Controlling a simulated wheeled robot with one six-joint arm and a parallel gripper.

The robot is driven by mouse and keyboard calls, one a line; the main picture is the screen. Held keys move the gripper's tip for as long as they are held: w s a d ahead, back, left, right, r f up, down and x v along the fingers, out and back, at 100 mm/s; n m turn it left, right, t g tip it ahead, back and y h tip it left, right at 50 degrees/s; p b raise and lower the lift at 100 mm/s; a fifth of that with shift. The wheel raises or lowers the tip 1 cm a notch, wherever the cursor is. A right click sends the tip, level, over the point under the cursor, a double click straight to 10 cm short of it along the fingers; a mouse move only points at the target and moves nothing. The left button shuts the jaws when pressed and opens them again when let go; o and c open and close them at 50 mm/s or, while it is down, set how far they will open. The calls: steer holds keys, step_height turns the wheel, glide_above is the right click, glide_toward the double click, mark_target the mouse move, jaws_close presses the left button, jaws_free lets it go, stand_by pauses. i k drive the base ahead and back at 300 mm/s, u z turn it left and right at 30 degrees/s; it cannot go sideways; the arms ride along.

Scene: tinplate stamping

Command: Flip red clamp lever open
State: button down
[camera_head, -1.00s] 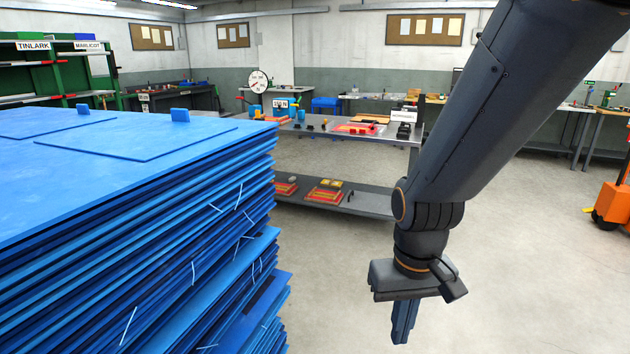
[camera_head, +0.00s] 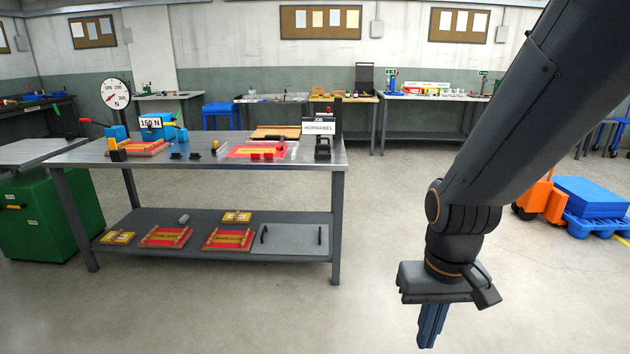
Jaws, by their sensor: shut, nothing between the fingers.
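A small lever with a red grip (camera_head: 85,121) sticks out to the left at the left end of the metal workbench (camera_head: 215,148), beside a blue block (camera_head: 117,133). It is probably the red clamp lever; it is small here, and I cannot tell whether it is open or closed. A red plate (camera_head: 143,148) lies just in front of the blue block. My gripper (camera_head: 431,330) points down at the lower right, shut and empty, over open floor. It is well to the right of the bench and apart from it.
A dial gauge (camera_head: 115,94), a 150 N sign (camera_head: 151,124) and a HORNAMEL sign (camera_head: 318,127) stand on the bench. Its lower shelf (camera_head: 200,218) holds several plates. A green cabinet (camera_head: 38,215) stands at left. Floor before the bench is clear.

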mark_target(278, 148)
steer(key=z, duration=0.1)
steer(key=i, duration=1.75)
steer(key=u, duration=0.45)
steer(key=i, duration=1.7)
steer(key=u, duration=0.3)
